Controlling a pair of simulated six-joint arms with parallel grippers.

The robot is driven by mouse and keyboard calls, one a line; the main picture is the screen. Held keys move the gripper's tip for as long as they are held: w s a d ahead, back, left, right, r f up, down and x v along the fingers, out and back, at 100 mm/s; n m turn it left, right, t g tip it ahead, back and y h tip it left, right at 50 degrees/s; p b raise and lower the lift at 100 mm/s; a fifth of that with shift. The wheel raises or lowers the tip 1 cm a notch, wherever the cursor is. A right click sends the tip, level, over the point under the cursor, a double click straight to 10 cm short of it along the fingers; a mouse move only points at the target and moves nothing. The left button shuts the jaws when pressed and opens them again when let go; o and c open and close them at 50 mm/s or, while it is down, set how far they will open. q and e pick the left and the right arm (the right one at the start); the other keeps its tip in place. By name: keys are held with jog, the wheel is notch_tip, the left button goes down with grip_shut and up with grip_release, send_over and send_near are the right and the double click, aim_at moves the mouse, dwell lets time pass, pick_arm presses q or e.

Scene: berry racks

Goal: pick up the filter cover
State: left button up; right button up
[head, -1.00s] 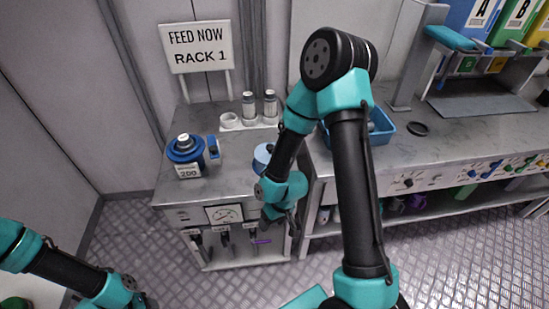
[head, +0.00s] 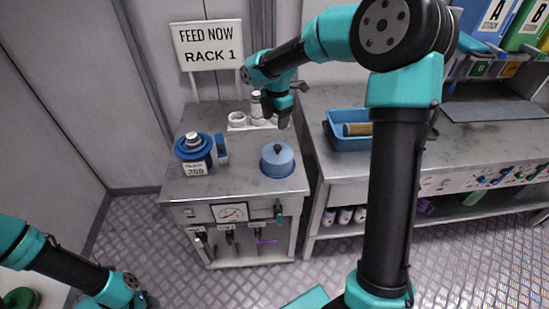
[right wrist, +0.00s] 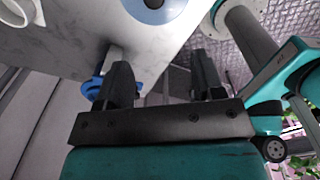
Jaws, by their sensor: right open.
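A round light-blue cover with a black knob on top (head: 277,160) sits on the right part of the grey rack top in the head view; I take it as the filter cover. In the right wrist view a blue round part with a dark centre (right wrist: 158,13), likely the same cover, is cut by the top edge. My right gripper (head: 283,118) is above the back of the rack top, behind the cover and apart from it. Its two black fingers (right wrist: 163,82) are spread with nothing between them. My left gripper (head: 140,299) is at the bottom left, partly cut off.
A blue canister labelled 200 (head: 194,152) and a small blue upright piece (head: 222,149) stand on the left of the rack top. A white ring (head: 237,119) and a vial (head: 256,104) are at the back. A blue tray (head: 345,141) holds a brown cylinder on the right bench.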

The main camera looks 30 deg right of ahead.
jog(key=r, duration=0.1)
jog(key=r+n, duration=0.1)
jog(key=w+d+r, duration=0.1)
jog(key=shift+r+n, duration=0.1)
jog(key=shift+n, duration=0.3)
send_near(278, 146)
jog(key=f, duration=0.5)
jog(key=shift+a, duration=0.35)
jog(key=shift+f, duration=0.15)
notch_tip(278, 146, down, 5)
jog(key=shift+d, duration=0.1)
jog(key=shift+c, duration=0.4)
grip_shut()
dwell(0.4)
